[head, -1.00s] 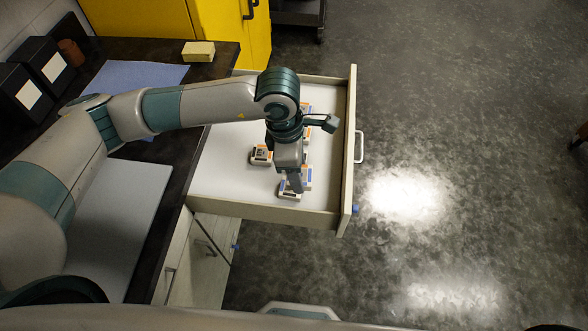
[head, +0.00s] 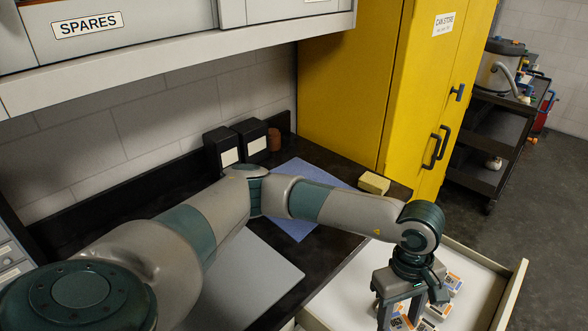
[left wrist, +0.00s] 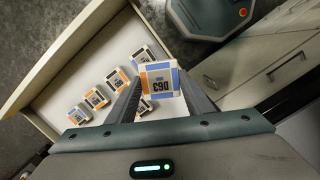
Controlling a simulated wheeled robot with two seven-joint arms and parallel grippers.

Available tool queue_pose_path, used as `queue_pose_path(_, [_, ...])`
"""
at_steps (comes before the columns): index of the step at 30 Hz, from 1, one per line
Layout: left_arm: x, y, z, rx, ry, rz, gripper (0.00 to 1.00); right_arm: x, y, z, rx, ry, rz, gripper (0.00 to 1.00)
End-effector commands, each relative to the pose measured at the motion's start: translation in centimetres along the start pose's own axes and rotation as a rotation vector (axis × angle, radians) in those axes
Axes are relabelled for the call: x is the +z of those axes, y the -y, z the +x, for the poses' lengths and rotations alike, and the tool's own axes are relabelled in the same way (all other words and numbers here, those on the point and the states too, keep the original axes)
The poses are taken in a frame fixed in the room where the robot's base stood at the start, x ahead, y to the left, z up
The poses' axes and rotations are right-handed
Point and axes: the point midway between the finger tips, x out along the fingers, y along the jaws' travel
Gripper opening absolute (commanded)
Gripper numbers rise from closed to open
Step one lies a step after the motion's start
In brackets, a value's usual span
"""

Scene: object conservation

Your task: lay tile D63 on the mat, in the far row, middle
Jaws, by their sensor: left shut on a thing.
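Tile D63 (left wrist: 160,88), white with a blue and orange border, is held between the two fingers of my left gripper (left wrist: 161,98) in the left wrist view. In the head view my left gripper (head: 399,312) points down over the open drawer (head: 358,290); the tile is hard to make out there. A flat blue mat (head: 292,226) lies on the dark worktop, partly hidden behind my left arm. A flat grey sheet (head: 250,275) lies nearer; I cannot tell whether it too is a mat. Both look bare where visible. My right gripper is not in view.
Several other tiles (left wrist: 117,78) lie on the white drawer floor. A yellowish block (head: 374,183) stands on the worktop by the yellow cabinet (head: 350,90). Two black boxes (head: 221,150) and a brown cylinder (head: 274,139) stand at the wall. A shelf marked SPARES (head: 88,25) overhangs.

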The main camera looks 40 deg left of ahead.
Motion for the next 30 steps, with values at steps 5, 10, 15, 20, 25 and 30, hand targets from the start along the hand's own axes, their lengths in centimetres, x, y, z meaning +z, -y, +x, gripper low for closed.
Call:
queue_pose_path(5, [-2.4,1.8,-2.5,-0.042,-0.003,0.289,0.2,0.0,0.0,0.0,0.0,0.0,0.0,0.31])
queue_pose_path(10, [-4.4,3.8,-4.8,-0.088,-0.003,0.581,0.2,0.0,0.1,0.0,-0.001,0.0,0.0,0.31])
queue_pose_path(15, [-5.8,5.5,-6.8,-0.124,-0.003,0.829,0.2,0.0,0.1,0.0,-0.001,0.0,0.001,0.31])
queue_pose_path(20, [-6.6,6.5,-7.9,-0.146,-0.001,0.97,0.2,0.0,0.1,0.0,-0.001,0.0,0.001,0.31])
queue_pose_path(25, [-6.8,6.8,-8.3,-0.154,-0.001,1.02,0.2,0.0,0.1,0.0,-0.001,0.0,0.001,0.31])
queue_pose_path(30, [-6.8,6.8,-8.3,-0.154,0.0,1.022,0.2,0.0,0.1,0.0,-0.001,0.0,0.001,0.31])
